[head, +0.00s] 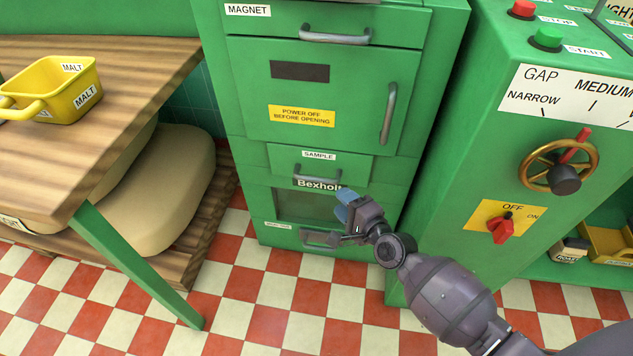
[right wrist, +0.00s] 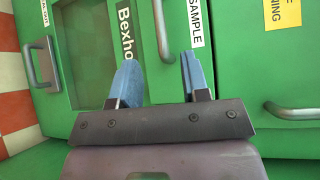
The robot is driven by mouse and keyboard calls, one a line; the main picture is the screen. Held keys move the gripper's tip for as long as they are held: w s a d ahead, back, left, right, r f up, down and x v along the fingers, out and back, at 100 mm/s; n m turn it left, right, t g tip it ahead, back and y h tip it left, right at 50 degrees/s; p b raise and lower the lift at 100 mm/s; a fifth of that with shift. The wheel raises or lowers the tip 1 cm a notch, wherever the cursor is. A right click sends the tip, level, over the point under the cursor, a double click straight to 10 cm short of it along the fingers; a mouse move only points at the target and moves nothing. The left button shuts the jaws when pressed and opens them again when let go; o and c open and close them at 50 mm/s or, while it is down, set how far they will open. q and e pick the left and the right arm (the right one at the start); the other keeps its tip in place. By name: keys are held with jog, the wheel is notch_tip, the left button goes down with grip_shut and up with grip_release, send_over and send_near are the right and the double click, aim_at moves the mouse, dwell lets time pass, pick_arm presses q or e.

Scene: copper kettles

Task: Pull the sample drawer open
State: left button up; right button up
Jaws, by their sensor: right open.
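The sample drawer (head: 280,158) is a narrow green front with a "SAMPLE" label, low on the green cabinet. It looks closed. Its grey bar handle (head: 318,180) runs along its lower part. My right gripper (head: 346,203) is open and empty, with blue fingers near the right end of this handle. In the right wrist view the handle (right wrist: 160,35) appears between the two spread fingers of my right gripper (right wrist: 158,80), ahead of them. I cannot tell whether the fingertips reach around it. My left gripper is not in view.
Above the drawer is a door with an upright handle (head: 389,114). A dark window (head: 300,206) and a lower handle (head: 319,238) are below. A wooden table (head: 140,75) with a yellow scoop (head: 60,88) stands left. A control cabinet (head: 450,165) stands right. Checkered floor lies in front.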

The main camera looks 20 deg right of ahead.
aim_at(319, 181)
jog(key=shift+b+x, duration=1.25)
jog(key=shift+x, duration=3.9)
grip_shut()
